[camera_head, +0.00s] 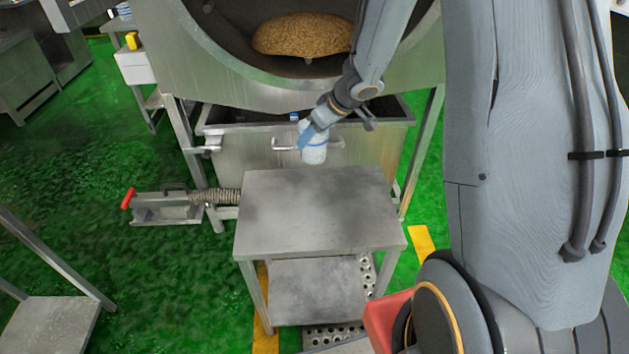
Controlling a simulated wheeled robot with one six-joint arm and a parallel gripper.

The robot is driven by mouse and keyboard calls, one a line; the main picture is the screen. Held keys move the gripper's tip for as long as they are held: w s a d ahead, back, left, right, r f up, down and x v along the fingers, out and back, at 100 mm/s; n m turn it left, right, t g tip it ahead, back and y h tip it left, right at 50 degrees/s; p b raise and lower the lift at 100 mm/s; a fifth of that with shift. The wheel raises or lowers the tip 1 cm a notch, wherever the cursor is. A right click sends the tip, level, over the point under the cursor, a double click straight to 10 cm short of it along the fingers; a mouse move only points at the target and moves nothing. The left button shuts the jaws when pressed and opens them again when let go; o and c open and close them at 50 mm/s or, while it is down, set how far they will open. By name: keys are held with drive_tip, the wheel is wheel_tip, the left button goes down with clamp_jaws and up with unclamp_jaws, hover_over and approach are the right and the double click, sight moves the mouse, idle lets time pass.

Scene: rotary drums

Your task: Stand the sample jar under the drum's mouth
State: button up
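The sample jar (314,153) is a small whitish jar with blue on it. It is upright in front of the steel bin, and its base shows just above the far edge of the steel table. My gripper (311,132) reaches down from the upper right and is closed around the jar's upper part, hiding some of it. The jar appears held clear of the table top. The drum (215,65) is a large steel one at the top. Its open mouth holds a brown grainy heap (303,35), above and behind the jar.
A steel table (310,220) with a bare top and lower shelf stands in front of the bin (245,155). A red-handled device (165,207) is at its left. My arm covers the right side.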

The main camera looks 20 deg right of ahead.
wheel_tip(320, 180, down, 10)
drive_tip(key=b, duration=0.3)
drive_tip(key=shift+b, duration=0.35)
drive_tip(key=shift+f, duration=0.1)
drive_tip(key=o, duration=1.1)
drive_tip(key=shift+o, duration=0.2)
